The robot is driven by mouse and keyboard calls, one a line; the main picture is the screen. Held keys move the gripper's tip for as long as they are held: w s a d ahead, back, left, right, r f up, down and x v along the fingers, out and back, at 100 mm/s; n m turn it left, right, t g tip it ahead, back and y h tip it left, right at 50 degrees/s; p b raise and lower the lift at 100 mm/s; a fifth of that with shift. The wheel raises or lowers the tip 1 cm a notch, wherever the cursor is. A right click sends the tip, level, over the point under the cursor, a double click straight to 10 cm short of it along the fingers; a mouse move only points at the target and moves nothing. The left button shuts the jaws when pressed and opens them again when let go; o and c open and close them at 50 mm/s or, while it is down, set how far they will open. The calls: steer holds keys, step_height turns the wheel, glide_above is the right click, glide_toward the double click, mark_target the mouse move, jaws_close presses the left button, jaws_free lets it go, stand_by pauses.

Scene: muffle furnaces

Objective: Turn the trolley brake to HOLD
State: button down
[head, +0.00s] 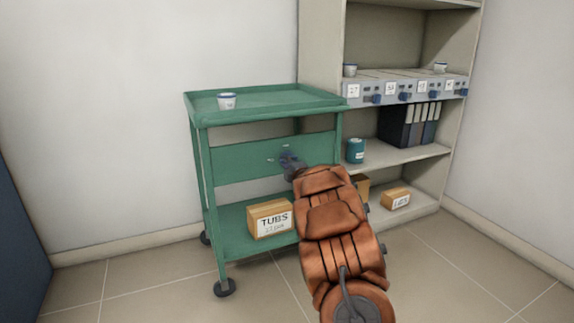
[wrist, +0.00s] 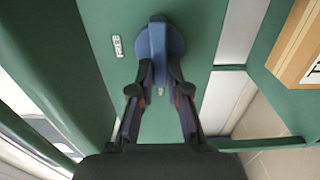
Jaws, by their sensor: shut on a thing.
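The green trolley (head: 232,164) stands against the wall, left of the shelves. Its brake is a blue knob (wrist: 160,45) with a raised bar, set on the trolley's green panel (wrist: 205,20). My gripper (wrist: 160,78) is shut on the bar of this knob in the wrist view. A small white label (wrist: 117,46) sits left of the knob, and a second small pale mark shows below it between the fingers; neither can be read. In the head view my gripper (head: 291,163) and arm reach the panel and hide most of the knob.
A white tub (head: 227,101) stands on the trolley's top. A box marked TUBS (head: 270,219) sits on its lower shelf. Shelves at the right (head: 400,156) hold a teal jar (head: 355,150), dark binders (head: 408,127) and a small box (head: 395,199). Floor is clear in front.

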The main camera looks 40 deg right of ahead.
steer(key=c, duration=1.1)
jaws_free()
steer(key=shift+c, duration=0.2)
steer(key=v, duration=1.2)
